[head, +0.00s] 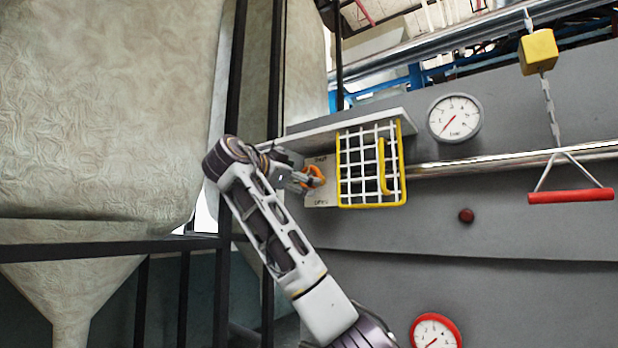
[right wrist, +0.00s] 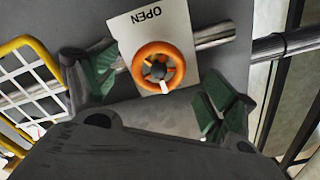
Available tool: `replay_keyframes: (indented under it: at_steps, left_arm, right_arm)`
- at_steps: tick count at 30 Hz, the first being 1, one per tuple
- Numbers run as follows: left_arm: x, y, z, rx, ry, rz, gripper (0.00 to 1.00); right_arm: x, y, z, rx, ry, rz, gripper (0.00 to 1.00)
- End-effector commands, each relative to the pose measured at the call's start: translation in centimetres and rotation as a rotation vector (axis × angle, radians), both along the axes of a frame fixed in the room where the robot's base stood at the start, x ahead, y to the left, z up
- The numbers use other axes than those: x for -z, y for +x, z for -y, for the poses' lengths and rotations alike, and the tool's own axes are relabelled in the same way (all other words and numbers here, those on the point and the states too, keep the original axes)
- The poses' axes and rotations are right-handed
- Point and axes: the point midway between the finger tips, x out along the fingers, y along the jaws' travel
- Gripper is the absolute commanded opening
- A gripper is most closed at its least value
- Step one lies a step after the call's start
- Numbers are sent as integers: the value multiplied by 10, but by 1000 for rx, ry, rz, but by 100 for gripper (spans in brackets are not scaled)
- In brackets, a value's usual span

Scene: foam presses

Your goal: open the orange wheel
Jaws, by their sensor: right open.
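The orange wheel (head: 316,174) is a small ring with spokes, mounted on a pale plate (head: 322,199) to the left of a yellow-framed cage. In the right wrist view the wheel (right wrist: 158,48) faces me, and the word OPEN is readable on its plate (right wrist: 147,20). My right gripper (head: 301,179) is at the wheel, hiding part of it in the head view. In the right wrist view its green-padded fingers (right wrist: 157,88) are spread wide, one on each side of the wheel. Neither finger visibly touches it. My left gripper is out of view.
The white grid cage with yellow frame (head: 371,163) stands out just right of the wheel, close to one finger. A ledge (head: 345,128) runs above. A steel pipe (head: 500,163), gauge (head: 455,118) and red hanging handle (head: 571,196) are farther right. Dark posts (head: 233,90) stand left.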

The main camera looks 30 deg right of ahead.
Motion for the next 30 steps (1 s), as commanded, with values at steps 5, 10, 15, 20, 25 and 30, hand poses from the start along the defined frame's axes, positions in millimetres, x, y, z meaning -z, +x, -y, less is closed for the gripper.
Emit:
replay_keyframes:
  at_steps: [5,10,15,20,25,30]
  left_arm:
    - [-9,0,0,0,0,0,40]
    - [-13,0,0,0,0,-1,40]
    - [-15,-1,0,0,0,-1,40]
    - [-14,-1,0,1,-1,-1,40]
    - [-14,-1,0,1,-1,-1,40]
    - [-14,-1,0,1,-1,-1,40]
  right_arm:
    - [-2,8,22,2,0,0,84]
    - [-2,14,36,3,1,0,84]
    - [-1,17,42,0,0,1,84]
    - [0,18,43,0,0,1,84]
    - [0,18,43,1,1,0,82]
    - [0,17,43,1,1,0,60]
